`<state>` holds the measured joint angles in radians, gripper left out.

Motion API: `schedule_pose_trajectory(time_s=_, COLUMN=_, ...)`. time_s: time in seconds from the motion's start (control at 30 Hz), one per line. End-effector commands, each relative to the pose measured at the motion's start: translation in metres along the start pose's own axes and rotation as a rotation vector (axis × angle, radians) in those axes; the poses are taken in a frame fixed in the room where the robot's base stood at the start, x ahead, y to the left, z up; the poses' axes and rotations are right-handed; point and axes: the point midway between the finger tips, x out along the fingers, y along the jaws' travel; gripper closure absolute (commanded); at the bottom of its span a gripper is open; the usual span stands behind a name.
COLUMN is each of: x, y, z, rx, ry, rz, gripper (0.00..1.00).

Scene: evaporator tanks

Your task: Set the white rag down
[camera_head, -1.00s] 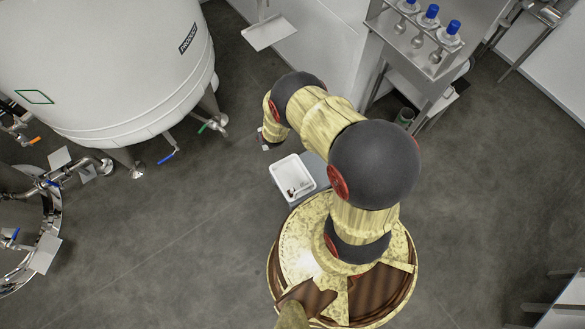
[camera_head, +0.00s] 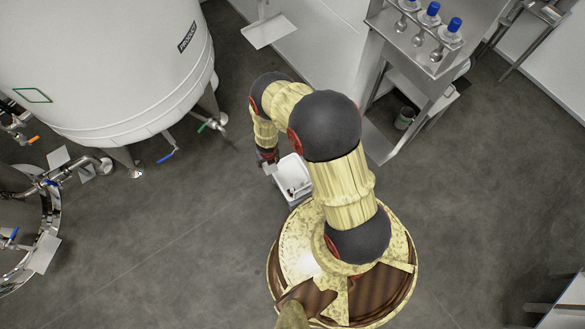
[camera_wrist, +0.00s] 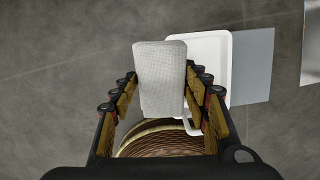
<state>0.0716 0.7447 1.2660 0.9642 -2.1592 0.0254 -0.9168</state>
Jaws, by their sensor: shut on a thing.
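The white rag (camera_wrist: 160,75) is a pale, flat, rounded rectangle between the fingers of my gripper (camera_wrist: 160,90) in the wrist view. My gripper is shut on it. In the wrist view the rag overlaps part of a white tray (camera_wrist: 214,50). In the head view my gripper (camera_head: 267,163) hangs at the left edge of the white tray (camera_head: 293,178), and a small pale bit of the rag (camera_head: 269,170) shows there. I cannot tell how high the rag is above the tray.
The tray sits on a grey plate (camera_wrist: 252,65) by my base and holds small dark bits. A large white tank (camera_head: 100,70) stands at left.

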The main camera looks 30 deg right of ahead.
Motion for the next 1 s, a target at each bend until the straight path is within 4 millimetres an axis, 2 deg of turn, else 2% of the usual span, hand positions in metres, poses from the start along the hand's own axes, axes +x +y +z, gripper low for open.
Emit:
schedule_pose_trajectory(time_s=0.1, x=0.021, y=0.008, z=-0.013, rx=-0.018, ry=0.047, rz=-0.004, gripper=0.94)
schedule_pose_trajectory(time_s=0.4, x=0.061, y=0.025, z=-0.035, rx=-0.055, ry=0.135, rz=-0.015, gripper=0.94)
schedule_pose_trajectory(time_s=0.73, x=0.079, y=0.034, z=-0.043, rx=-0.070, ry=0.173, rz=-0.021, gripper=0.94)
schedule_pose_trajectory(time_s=0.87, x=0.086, y=0.023, z=-0.042, rx=-0.067, ry=0.174, rz=-0.021, gripper=0.94)
schedule_pose_trajectory(time_s=1.0, x=0.102, y=-0.005, z=-0.039, rx=-0.063, ry=0.176, rz=-0.022, gripper=0.94)
